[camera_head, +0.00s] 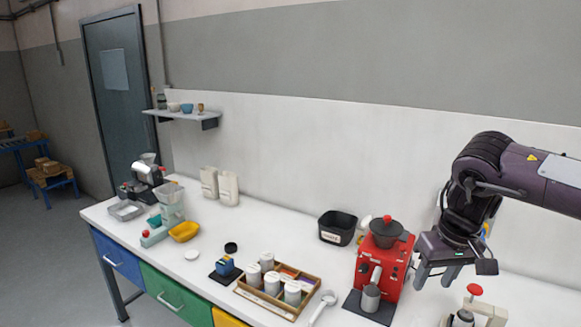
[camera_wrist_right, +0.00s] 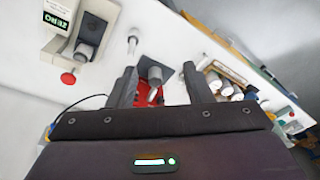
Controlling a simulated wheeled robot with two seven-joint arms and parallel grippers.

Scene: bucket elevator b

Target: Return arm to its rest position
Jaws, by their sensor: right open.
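My right arm comes in from the right in the head view. Its gripper (camera_head: 451,275) hangs fingers down, just right of the red machine (camera_head: 374,268) and above the white table (camera_head: 330,283). The gripper is open, with nothing visible between its fingers. In the right wrist view the two fingers of the right gripper (camera_wrist_right: 158,85) stand apart, with part of the red machine (camera_wrist_right: 150,94) and a metal cup (camera_wrist_right: 155,75) showing beyond them. My left gripper is not in either view.
A black bin (camera_head: 338,228) and a wooden tray (camera_head: 263,300) with white jars stand left of the red machine. A device with a red knob (camera_head: 474,290) is below my right gripper. A white device with a green display (camera_wrist_right: 60,17) shows in the wrist view. A shelf (camera_head: 183,115) hangs on the wall.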

